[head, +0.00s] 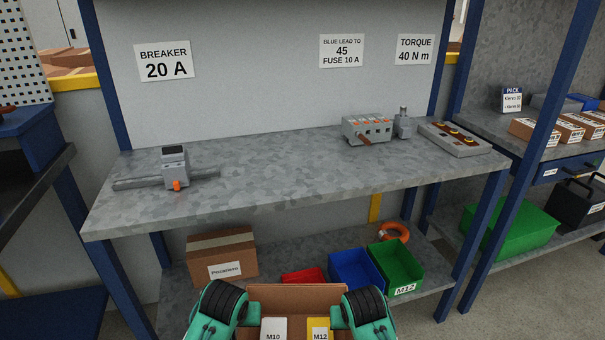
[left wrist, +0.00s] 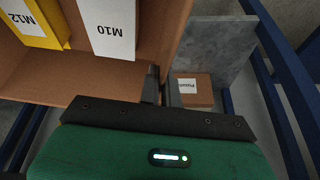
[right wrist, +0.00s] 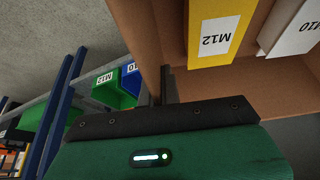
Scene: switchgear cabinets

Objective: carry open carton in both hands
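The open brown carton (head: 297,294) is at the bottom middle of the head view, cut off by the lower edge. Inside are a white box marked M10 (head: 273,330) and a yellow box marked M12 (head: 318,329). My left gripper (head: 253,314) is at the carton's left wall, and in the left wrist view its fingers (left wrist: 161,88) pinch that wall (left wrist: 168,45). My right gripper (head: 337,315) is at the right wall, and in the right wrist view its fingers (right wrist: 154,88) pinch that wall (right wrist: 150,40). The carton's underside is hidden.
A grey workbench (head: 270,185) stands ahead, holding a breaker (head: 175,168) and other devices. Its lower shelf (head: 425,262) carries a closed carton (head: 222,258), a red bin (head: 303,277), a blue bin (head: 353,268), a green bin (head: 397,266) and an orange ring (head: 394,230). Blue posts (head: 462,245) frame it.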

